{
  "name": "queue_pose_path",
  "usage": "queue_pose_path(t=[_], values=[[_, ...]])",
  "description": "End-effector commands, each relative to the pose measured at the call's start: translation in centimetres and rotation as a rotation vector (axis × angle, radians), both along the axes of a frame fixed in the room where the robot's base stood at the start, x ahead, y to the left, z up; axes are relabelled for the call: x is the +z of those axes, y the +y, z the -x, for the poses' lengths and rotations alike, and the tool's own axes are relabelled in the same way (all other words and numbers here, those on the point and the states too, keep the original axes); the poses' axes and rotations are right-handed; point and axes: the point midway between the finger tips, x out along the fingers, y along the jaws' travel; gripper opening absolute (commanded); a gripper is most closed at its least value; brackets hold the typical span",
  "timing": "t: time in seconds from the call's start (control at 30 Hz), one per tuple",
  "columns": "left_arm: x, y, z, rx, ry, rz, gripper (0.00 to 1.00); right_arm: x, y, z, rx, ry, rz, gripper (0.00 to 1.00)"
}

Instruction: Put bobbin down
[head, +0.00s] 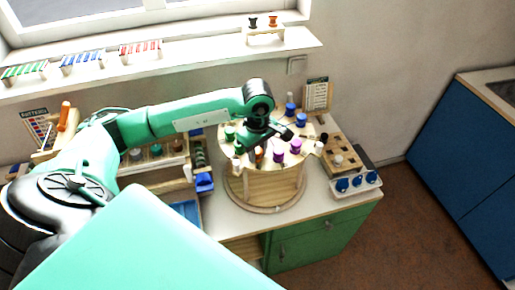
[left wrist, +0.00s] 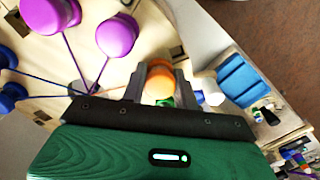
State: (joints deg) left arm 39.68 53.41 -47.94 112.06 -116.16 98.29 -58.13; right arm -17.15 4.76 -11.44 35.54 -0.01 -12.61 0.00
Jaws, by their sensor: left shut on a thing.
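My left gripper (head: 262,148) is over the top of a round wooden bobbin stand (head: 262,188). It is shut on an orange bobbin (left wrist: 160,80), which sits between the two fingers in the left wrist view. In the head view the orange bobbin (head: 259,155) is mostly hidden by the gripper. I cannot tell whether it touches the stand. Purple bobbins (head: 278,156), blue bobbins (head: 301,119), a green bobbin (head: 229,132) and white ones (head: 318,148) stand around the rim. Threads run inward from the purple bobbins (left wrist: 117,35). My right gripper is not in view.
A rack with blue bobbins (head: 357,183) and a wooden board with holes (head: 340,153) lie right of the stand. A blue item (head: 204,182) and a shelf of bobbins are at left. A pattern card (head: 317,95) stands behind. The front right counter is clear.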

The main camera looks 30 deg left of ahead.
Motion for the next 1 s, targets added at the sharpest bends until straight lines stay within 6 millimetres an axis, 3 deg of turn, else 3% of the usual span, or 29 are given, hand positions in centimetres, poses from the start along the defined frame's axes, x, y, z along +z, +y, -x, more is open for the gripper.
queue_pose_path(t=[0.27,0.3,0.4,0.8,1.0], values=[[-0.4,0.0,0.0,0.0,-0.001,0.0,0.03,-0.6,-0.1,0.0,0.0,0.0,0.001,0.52],[-0.3,0.0,0.0,0.0,-0.001,0.0,0.32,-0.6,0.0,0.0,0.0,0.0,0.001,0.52],[-0.2,0.0,0.0,0.0,-0.001,0.0,0.52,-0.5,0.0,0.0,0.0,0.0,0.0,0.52],[0.2,0.0,0.0,0.001,-0.001,0.0,0.52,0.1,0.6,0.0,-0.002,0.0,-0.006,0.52],[2.6,0.1,-0.2,0.001,-0.007,0.0,0.52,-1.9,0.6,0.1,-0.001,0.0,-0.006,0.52]])
